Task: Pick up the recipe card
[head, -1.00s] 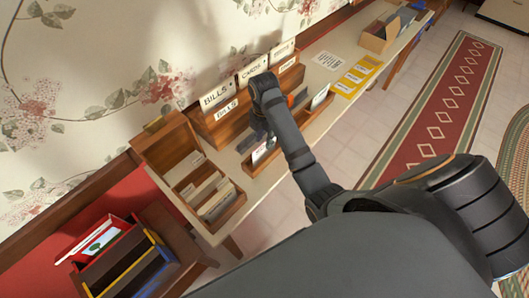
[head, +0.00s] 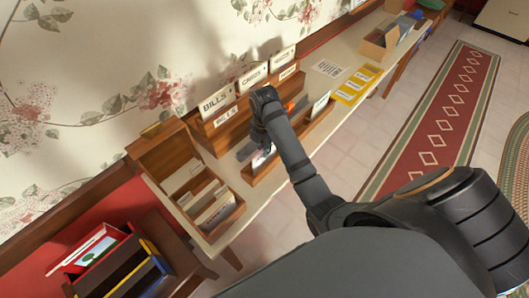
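An open wooden box with a raised lid (head: 166,150) stands on the long table and holds several upright pale cards (head: 213,207). I cannot tell which card is the recipe card. A long, low wooden tray (head: 262,172) beside the box also holds upright cards, including a white one (head: 319,104). My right gripper (head: 254,148) points down over this tray, in front of the wooden sorter. Its fingers are small, dark and partly hidden by my own arm, so I cannot tell whether they are open or hold anything. My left gripper is not in view.
A wooden sorter (head: 206,129) with signs reading BILLS and CARDS stands against the wall. A printed sheet (head: 327,68), a yellow strip (head: 349,96) and an open box (head: 376,50) lie farther along the table. A coloured rack (head: 128,268) stands at lower left.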

